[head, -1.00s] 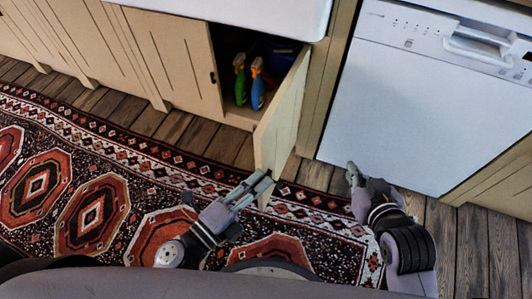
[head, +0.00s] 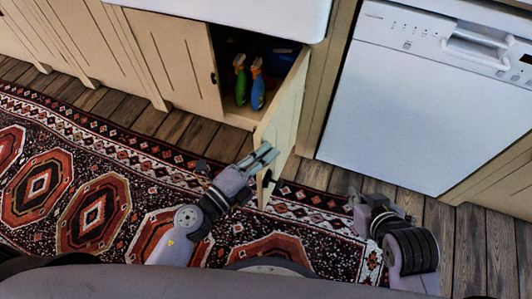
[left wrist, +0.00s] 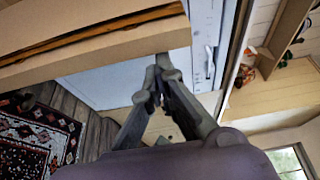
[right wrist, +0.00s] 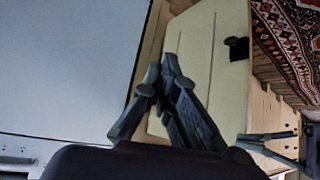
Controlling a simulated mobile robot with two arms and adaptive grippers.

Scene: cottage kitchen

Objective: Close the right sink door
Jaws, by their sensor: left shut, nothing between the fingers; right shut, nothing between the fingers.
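The right sink door (head: 285,112) is a cream wooden panel that stands swung open from the cabinet under the sink. It also fills the middle of the right wrist view (right wrist: 208,65), with a dark knob (right wrist: 237,48). My left gripper (head: 268,153) is shut and empty at the door's free edge; contact is unclear. In the left wrist view its fingertips (left wrist: 161,68) are close to a cream board, probably the door. My right gripper (head: 354,197) is shut and empty, right of the door and in front of the dishwasher, apart from both.
Spray bottles, green (head: 240,80) and blue (head: 257,88), stand inside the open cabinet. The left sink door (head: 172,65) is shut. A white dishwasher (head: 420,100) stands to the right. A patterned rug (head: 95,200) covers much of the wooden floor.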

